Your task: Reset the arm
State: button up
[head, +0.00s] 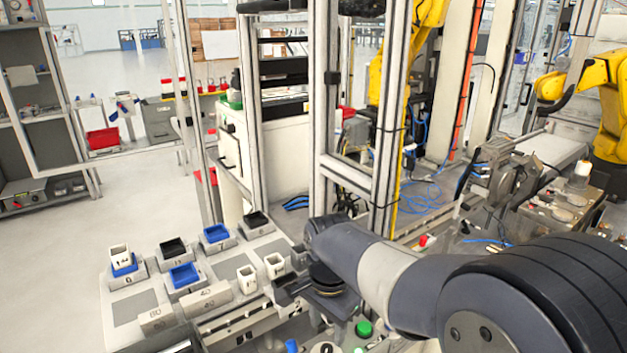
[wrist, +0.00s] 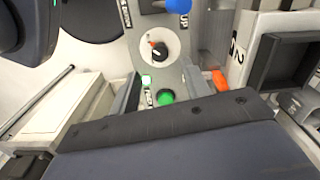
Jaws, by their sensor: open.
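My arm (head: 400,278) reaches from the lower right of the head view toward the left, over the front workbench. Its wrist bends downward above the right side of the bench, so my gripper is only partly visible there. In the wrist view my gripper (wrist: 162,92) shows two grey fingers standing apart, with nothing held between them. A green button (wrist: 166,97) on the panel shows between and beyond the fingers. The green button also appears in the head view (head: 364,328), just right of the gripper.
The bench holds blue bins (head: 184,275), a black bin (head: 174,247) and white cups (head: 247,279) left of my arm. A round knob (wrist: 158,48) and an orange part (wrist: 220,80) are near the gripper. An aluminium frame post (head: 320,100) stands behind. Open floor (head: 60,260) lies left.

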aim_at(327, 348)
notch_tip(327, 348, down, 6)
jog(key=shift+f, duration=0.15)
jog(key=shift+n, duration=0.3)
